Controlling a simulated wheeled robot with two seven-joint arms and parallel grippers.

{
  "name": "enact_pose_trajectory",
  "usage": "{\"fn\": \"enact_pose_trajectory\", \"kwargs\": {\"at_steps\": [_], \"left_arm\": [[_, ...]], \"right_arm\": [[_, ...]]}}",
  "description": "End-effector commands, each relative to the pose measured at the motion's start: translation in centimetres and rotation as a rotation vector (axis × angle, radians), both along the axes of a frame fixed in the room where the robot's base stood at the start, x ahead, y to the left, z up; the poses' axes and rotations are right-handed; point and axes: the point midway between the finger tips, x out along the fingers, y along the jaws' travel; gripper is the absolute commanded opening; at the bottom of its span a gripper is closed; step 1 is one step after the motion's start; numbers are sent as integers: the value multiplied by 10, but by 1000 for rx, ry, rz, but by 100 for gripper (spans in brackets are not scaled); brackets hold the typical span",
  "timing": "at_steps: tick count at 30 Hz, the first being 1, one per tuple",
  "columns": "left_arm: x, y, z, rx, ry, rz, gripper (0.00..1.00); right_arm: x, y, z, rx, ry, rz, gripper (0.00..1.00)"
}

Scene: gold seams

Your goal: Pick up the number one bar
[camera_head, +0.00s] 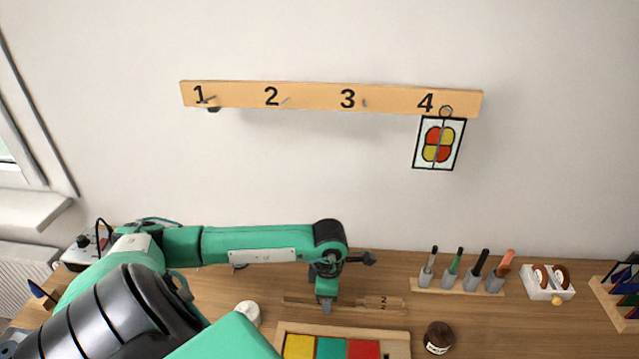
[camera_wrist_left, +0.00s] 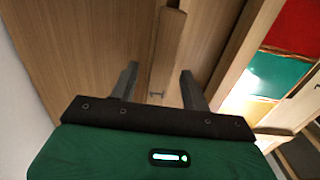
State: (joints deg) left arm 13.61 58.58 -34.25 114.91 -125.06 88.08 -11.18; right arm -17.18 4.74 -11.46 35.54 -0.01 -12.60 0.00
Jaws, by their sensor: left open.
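My left gripper (camera_head: 326,306) points down over the wooden bench, close above a thin wooden bar. The bar's broad right end (camera_head: 383,303) carries marks that read as 2. In the left wrist view the bar (camera_wrist_left: 166,55) runs between the two open fingers (camera_wrist_left: 156,88), which hold nothing. A small dark mark shows on it near the fingers. I cannot make out a bar marked 1 on the bench. The wall rail has a 1 (camera_head: 199,95) above its leftmost hook. My right gripper is not in view.
A framed tray (camera_head: 397,345) with yellow, green and red panels lies just in front. A brown jar (camera_head: 438,338) and a white round item (camera_head: 248,312) stand nearby. A tool rack (camera_head: 455,288) and a white box (camera_head: 546,288) are at right. A patterned card (camera_head: 439,144) hangs under 4.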

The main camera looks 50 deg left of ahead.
Motion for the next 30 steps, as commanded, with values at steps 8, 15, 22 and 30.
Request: {"fn": "enact_pose_trajectory", "kwargs": {"at_steps": [8, 15, 22, 30], "left_arm": [[0, 0, -3, 0, 0, 0, 47], [0, 0, -3, 0, 0, 0, 47], [0, 0, -3, 0, 0, 0, 26], [0, 0, -3, 0, 0, 0, 0]], "right_arm": [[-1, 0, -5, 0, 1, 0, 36], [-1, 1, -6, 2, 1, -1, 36], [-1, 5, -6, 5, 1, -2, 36], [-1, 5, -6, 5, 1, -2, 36]]}}
